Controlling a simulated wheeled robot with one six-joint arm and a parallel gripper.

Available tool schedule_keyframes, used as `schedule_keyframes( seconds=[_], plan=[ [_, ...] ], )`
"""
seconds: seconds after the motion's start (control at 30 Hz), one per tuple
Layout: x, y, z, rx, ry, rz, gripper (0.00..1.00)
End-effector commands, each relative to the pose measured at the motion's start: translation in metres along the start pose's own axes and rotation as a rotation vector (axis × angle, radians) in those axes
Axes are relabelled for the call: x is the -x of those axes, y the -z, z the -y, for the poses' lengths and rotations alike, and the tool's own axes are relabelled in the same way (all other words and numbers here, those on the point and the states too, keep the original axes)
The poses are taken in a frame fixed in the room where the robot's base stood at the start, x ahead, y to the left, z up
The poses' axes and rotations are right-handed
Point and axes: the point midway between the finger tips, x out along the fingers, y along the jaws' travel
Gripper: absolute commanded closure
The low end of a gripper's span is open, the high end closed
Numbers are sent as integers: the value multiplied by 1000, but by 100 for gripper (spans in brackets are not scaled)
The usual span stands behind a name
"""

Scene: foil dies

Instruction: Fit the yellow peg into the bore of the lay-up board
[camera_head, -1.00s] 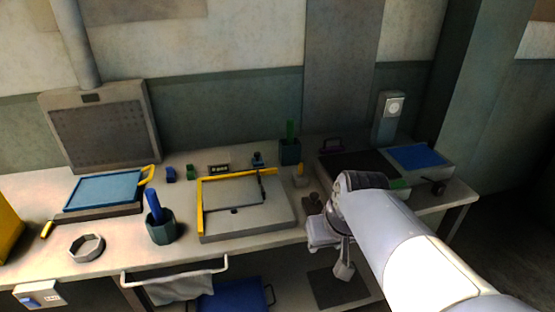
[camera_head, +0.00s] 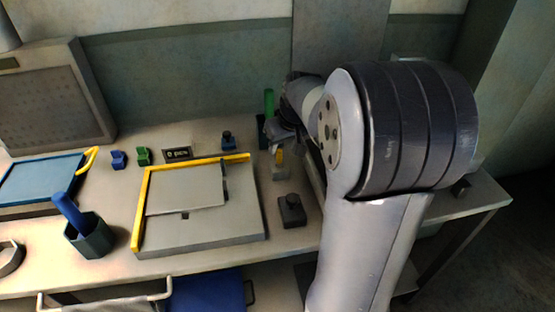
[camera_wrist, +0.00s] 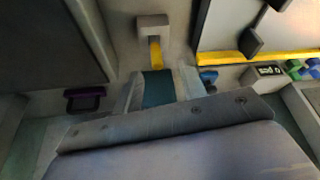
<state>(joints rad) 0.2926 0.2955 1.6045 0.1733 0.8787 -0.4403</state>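The yellow peg (camera_head: 280,155) stands upright in a small grey block (camera_head: 279,172), right of the lay-up board. In the wrist view the yellow peg (camera_wrist: 155,53) rises from the grey block (camera_wrist: 153,27) towards the fingertips. My gripper (camera_head: 278,136) is at the peg's upper end, partly hidden by my arm in the head view. In the wrist view my gripper (camera_wrist: 158,78) is open, with a finger on each side of the peg's line; contact cannot be told. The lay-up board (camera_head: 215,231) is grey with a yellow edge strip and a small dark opening near its middle.
A hexagonal cup (camera_head: 89,236) with a blue rod is left of the board. A purple handle (camera_wrist: 85,98) shows in the wrist view.

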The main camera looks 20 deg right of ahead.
Motion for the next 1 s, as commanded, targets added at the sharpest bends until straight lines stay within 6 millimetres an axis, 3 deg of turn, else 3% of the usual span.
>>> schedule_keyframes(
  seconds=[0.6,0.93,1.0],
  plan=[
    [-69,2,-5,0,1,2,61],
    [-76,2,-5,0,0,0,61],
    [-76,2,-5,0,0,0,65]
  ],
)
